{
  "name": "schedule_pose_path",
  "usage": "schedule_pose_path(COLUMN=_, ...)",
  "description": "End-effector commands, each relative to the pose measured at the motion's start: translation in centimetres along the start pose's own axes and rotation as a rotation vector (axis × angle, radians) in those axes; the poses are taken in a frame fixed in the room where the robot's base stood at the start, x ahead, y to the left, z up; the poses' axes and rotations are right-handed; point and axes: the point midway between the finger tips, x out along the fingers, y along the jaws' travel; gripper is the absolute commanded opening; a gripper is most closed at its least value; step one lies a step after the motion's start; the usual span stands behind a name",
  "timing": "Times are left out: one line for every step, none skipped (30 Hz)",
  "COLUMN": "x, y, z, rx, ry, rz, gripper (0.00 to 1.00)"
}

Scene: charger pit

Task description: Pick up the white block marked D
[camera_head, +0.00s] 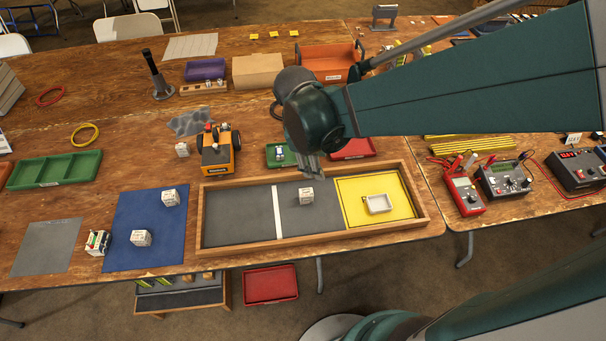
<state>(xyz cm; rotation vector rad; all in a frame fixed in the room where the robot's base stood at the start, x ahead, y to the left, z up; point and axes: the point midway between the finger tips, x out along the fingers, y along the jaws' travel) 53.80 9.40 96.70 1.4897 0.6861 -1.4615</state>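Several small white blocks are in view, and their letters are too small to read, so I cannot tell which is marked D. One white block (306,196) sits in the middle grey section of the wooden-framed tray (322,234). Two more white blocks, an upper one (170,198) and a lower one (141,238), sit on the blue mat (118,220). Another white block (183,150) is on the table left of the orange cart. My gripper (312,174) points down just above the block in the tray in this picture. Its fingers are small and partly hidden, and whether they touch the block is unclear.
The tray's yellow right section holds a small white open box (377,204). An orange wheeled cart (217,150) stands behind the tray, with small green (280,160) and red (352,149) trays. Meters with leads (465,192) are at right. The tray's left section is bare.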

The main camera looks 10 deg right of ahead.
Motion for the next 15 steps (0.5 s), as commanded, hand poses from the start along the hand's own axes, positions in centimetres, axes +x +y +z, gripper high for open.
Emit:
schedule_pose_path(x=0.6, y=-0.1, z=-0.6, rx=-0.028, ry=-0.012, rz=-0.003, gripper=0.38)
schedule_pose_path(x=0.9, y=-0.1, z=-0.9, rx=-0.047, ry=-0.021, rz=-0.007, gripper=0.38)
schedule_pose_path(x=1.3, y=-0.2, z=-1.2, rx=-0.070, ry=-0.031, rz=-0.010, gripper=0.38)
schedule_pose_path(x=1.6, y=-0.3, z=-1.4, rx=-0.089, ry=-0.039, rz=-0.013, gripper=0.38)
schedule_pose_path(x=1.9, y=-0.4, z=-1.8, rx=-0.106, ry=-0.047, rz=-0.017, gripper=0.38)
schedule_pose_path(x=2.3, y=-0.6, z=-2.1, rx=-0.131, ry=-0.057, rz=-0.021, gripper=0.38)
schedule_pose_path(x=2.6, y=-0.7, z=-2.4, rx=-0.148, ry=-0.065, rz=-0.024, gripper=0.38)
schedule_pose_path(x=3.0, y=-0.8, z=-2.6, rx=-0.166, ry=-0.074, rz=-0.028, gripper=0.38)
schedule_pose_path(x=3.4, y=-0.9, z=-2.9, rx=-0.190, ry=-0.085, rz=-0.032, gripper=0.38)
schedule_pose_path(x=3.7, y=-1.0, z=-3.2, rx=-0.207, ry=-0.092, rz=-0.035, gripper=0.38)
schedule_pose_path(x=4.0, y=-1.2, z=-3.4, rx=-0.226, ry=-0.100, rz=-0.039, gripper=0.38)
schedule_pose_path(x=4.5, y=-1.3, z=-3.8, rx=-0.248, ry=-0.111, rz=-0.044, gripper=0.38)
schedule_pose_path(x=4.8, y=-1.5, z=-4.0, rx=-0.266, ry=-0.118, rz=-0.047, gripper=0.38)
schedule_pose_path(x=5.2, y=-1.6, z=-4.2, rx=-0.283, ry=-0.127, rz=-0.051, gripper=0.38)
schedule_pose_path(x=5.6, y=-1.8, z=-4.5, rx=-0.307, ry=-0.138, rz=-0.056, gripper=0.38)
